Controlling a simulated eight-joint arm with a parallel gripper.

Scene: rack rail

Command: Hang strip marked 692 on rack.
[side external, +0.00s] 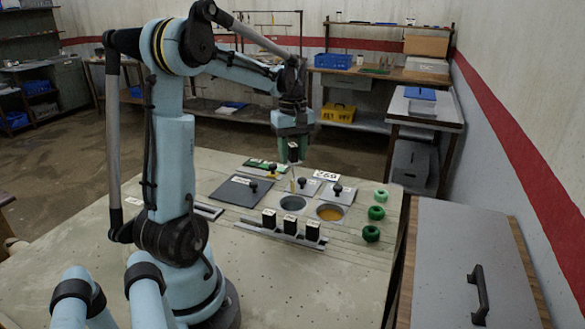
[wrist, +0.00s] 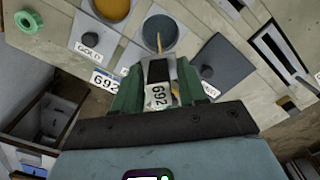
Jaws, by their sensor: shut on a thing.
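My gripper (side external: 292,150) is shut on the black clip end of the strip marked 692 (wrist: 157,94), whose white label shows between the green fingers (wrist: 158,90) in the wrist view. The thin yellowish strip hangs down from the clip; in the side view its lower end (side external: 293,184) is near the far edge of the grey-teal well (side external: 292,203). In the wrist view its tip lies in line with this well; its exact height above it is unclear. The rack rail (side external: 282,240) stands nearer the arm's base, with three black clips on it.
An orange-gold well (side external: 330,212) is right of the grey one. A white 692 card (side external: 326,175) lies behind knobbed lids, one marked GOLD (wrist: 90,40). A large dark lid (side external: 241,191) lies left. Green rings (side external: 376,213) line the right side.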

